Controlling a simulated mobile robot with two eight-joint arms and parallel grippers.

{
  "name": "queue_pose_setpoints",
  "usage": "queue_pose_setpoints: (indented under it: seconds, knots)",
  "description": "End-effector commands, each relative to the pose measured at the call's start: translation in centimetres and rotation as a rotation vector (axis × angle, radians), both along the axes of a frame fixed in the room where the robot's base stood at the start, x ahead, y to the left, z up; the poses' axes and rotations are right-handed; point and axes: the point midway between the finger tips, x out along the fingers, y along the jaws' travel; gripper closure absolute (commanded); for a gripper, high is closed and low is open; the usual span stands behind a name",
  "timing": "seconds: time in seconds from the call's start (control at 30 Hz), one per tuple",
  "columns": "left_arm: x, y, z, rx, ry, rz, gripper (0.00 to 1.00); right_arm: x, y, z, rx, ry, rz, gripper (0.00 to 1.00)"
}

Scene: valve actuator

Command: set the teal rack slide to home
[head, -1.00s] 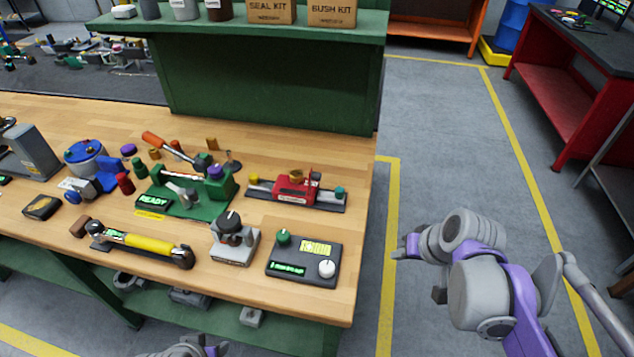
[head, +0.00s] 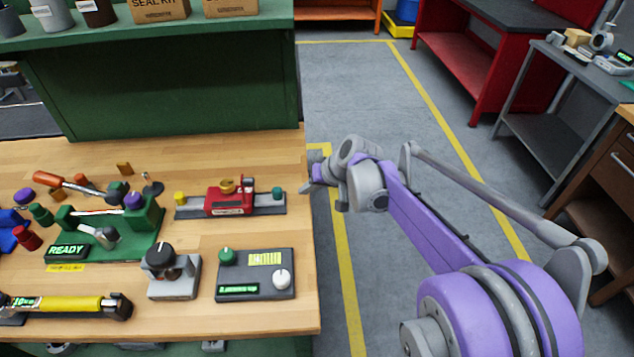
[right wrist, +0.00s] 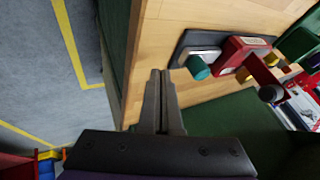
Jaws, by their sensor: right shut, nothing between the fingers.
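The rack slide unit is a dark rail (head: 262,205) on the bench with a red block (head: 231,202) on it. A yellow knob (head: 180,197) is at its left end and a teal knob (head: 277,194) at its right end. A brass-coloured piece (head: 228,186) tops the red block. My right gripper (head: 306,187) is just right of the rail's teal end, by the bench's right edge, apart from it. In the right wrist view, my right gripper (right wrist: 161,76) is shut and empty, with the teal knob (right wrist: 196,67) ahead to its right. My left gripper is out of view.
A green fixture (head: 150,217) reading READY stands left. A green shelf unit (head: 180,85) rises behind. Floor right of the bench is open.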

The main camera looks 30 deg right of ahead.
Motion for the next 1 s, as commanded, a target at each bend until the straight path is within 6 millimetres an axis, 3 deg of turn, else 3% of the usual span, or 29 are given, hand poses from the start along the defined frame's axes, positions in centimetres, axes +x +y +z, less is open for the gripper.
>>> queue_pose_setpoints:
  seconds: [0.1, 0.23, 0.77, 1.0]
  knots:
    - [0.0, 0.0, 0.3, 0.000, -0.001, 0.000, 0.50, 0.8, 2.0, 0.2, 0.000, -0.001, 0.004, 1.00]
    - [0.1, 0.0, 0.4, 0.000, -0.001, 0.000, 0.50, 1.4, 3.1, 0.2, 0.000, -0.001, 0.002, 1.00]
    - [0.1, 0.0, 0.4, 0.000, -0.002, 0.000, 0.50, 1.8, 3.9, 0.2, 0.000, 0.001, 0.001, 1.00]
    - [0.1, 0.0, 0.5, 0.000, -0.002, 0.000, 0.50, 3.3, 7.2, 0.2, 0.000, 0.000, 0.004, 1.00]
